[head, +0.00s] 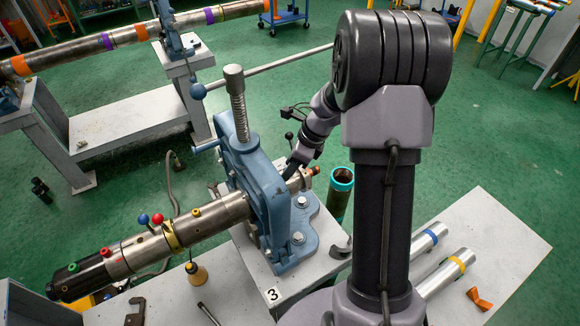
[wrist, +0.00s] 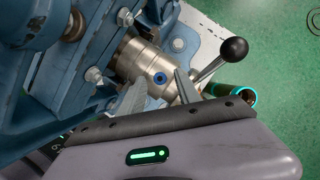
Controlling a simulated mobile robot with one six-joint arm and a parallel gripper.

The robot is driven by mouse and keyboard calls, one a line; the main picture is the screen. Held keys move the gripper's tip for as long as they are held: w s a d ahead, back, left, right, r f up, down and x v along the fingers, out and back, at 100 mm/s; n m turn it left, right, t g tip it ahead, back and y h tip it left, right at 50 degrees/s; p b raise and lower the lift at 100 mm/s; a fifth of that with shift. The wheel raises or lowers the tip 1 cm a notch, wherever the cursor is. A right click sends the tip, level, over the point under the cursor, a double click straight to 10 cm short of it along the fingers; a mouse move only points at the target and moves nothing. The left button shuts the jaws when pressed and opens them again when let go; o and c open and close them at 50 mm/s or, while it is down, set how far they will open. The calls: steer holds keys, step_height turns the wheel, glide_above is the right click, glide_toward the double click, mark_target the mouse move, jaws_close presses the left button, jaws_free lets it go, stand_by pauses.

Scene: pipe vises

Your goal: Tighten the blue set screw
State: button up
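The blue set screw (wrist: 160,78) shows as a small blue round head with a dark centre on the steel pipe fitting (wrist: 136,58) in the wrist view. The fitting sticks out of the blue pipe vise (wrist: 85,75). My gripper (wrist: 158,92) is open, with one finger on each side of the screw in the picture; I cannot tell whether the fingers touch the fitting. In the head view my gripper (head: 291,168) is at the pipe end just right of the vise (head: 262,185). The screw is not visible there.
A black ball-ended lever (wrist: 234,48) stands close to the right finger. A teal-rimmed pipe (head: 342,180) stands upright right of the vise. The long pipe (head: 200,222) extends left with red, blue and yellow knobs. Banded pipes (head: 445,272) lie on the bench at right.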

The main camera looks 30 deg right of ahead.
jaws_close()
steer(key=shift+r+m+p, duration=0.1)
steer(key=shift+m+p, duration=0.2)
steer(key=shift+s+a+r+m+h+p, duration=0.15)
steer(key=shift+m+h+p, duration=0.25)
steer(key=shift+m+p, duration=0.45)
steer(key=m+t+h+p, duration=0.1)
steer(key=m+p, duration=0.1)
steer(key=m, duration=0.2)
steer(key=shift+a, duration=0.1)
steer(key=m+h+p, duration=0.1)
steer(key=m+h, duration=0.1)
steer(key=m, duration=0.2)
steer(key=shift+a+p, duration=0.2)
steer(key=shift+p, duration=0.1)
steer(key=shift+m+h+p, duration=0.35)
steer(key=shift+m+h, duration=0.05)
steer(key=shift+m, duration=0.65)
